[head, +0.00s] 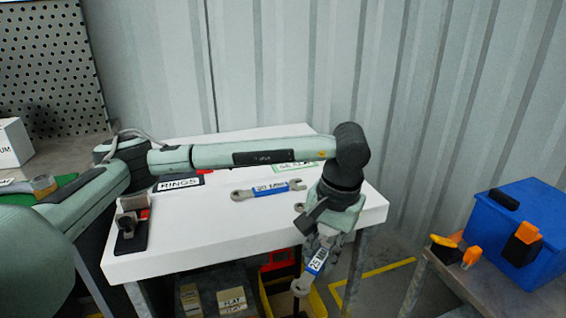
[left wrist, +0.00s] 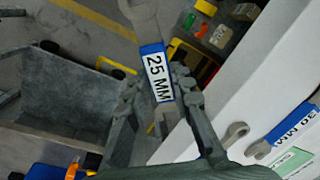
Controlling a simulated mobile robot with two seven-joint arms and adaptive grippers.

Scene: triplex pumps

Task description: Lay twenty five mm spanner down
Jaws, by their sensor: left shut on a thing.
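The 25 mm spanner (head: 317,262) has a blue label and hangs steeply tilted in my left gripper (head: 326,240), beyond the front edge of the white table (head: 215,228). In the left wrist view the spanner (left wrist: 157,75), its label reading 25 MM, is between the fingers of the left gripper (left wrist: 160,100), which are shut on it. A second spanner (head: 268,190) with a blue label lies on the white table; its label reads 30 MM in the left wrist view (left wrist: 290,124). My right gripper is not in view.
A RINGS label (head: 179,184) and a small metal fixture (head: 130,222) are on the table's left part. A blue box (head: 520,225) with orange-and-black items is on a bench at right. The table's front middle is clear.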

